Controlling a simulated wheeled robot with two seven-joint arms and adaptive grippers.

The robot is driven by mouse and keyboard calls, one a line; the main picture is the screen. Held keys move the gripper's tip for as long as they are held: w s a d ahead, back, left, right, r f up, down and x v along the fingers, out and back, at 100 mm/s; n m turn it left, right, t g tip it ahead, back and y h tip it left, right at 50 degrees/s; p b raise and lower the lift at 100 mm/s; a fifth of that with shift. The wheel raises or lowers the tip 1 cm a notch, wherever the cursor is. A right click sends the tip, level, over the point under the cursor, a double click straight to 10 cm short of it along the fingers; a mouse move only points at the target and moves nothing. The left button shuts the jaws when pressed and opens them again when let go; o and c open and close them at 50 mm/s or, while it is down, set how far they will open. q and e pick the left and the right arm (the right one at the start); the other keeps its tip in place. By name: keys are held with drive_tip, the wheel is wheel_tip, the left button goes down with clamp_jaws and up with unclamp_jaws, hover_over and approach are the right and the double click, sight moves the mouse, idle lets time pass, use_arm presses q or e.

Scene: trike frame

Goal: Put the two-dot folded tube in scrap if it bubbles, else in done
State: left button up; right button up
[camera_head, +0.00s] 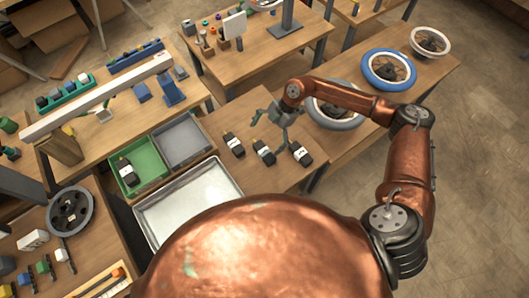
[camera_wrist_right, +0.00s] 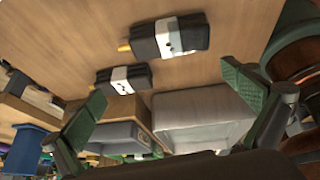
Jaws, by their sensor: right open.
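Three black folded tubes with white bands lie in a row on the wooden table: a left one (camera_head: 233,144), a middle one (camera_head: 264,152) and a right one (camera_head: 300,153). Two folded tubes show in the right wrist view, a nearer one (camera_wrist_right: 182,37) and a farther one (camera_wrist_right: 124,77). Dark marks show on their bands, but I cannot count the dots surely. Another folded tube (camera_head: 128,172) lies in the green bin (camera_head: 150,152). My right gripper (camera_head: 274,122) is open and empty above the row, its fingers (camera_wrist_right: 168,100) spread. My left gripper is out of view.
A grey bin (camera_head: 183,143) stands beside the green bin. A shallow metal tray (camera_head: 188,202) lies in front of them. Wheels, including a blue-rimmed one (camera_head: 388,69), lie on the table to the right. Bare wood surrounds the row of tubes.

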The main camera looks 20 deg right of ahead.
sight(262, 151)
drive_tip(key=shift+h, duration=0.7)
drive_tip(key=d+f, duration=0.2)
drive_tip(key=d, duration=0.1)
drive_tip(key=shift+d+f, duration=0.2)
drive_tip(key=shift+s+b+x, duration=0.2)
drive_tip(key=shift+b+x, duration=0.1)
drive_tip(key=shift+x, duration=2.5)
drive_tip(key=shift+d, duration=0.1)
drive_tip(key=shift+c, duration=0.3)
drive_tip(key=c, duration=1.3)
drive_tip(key=shift+r, duration=0.15)
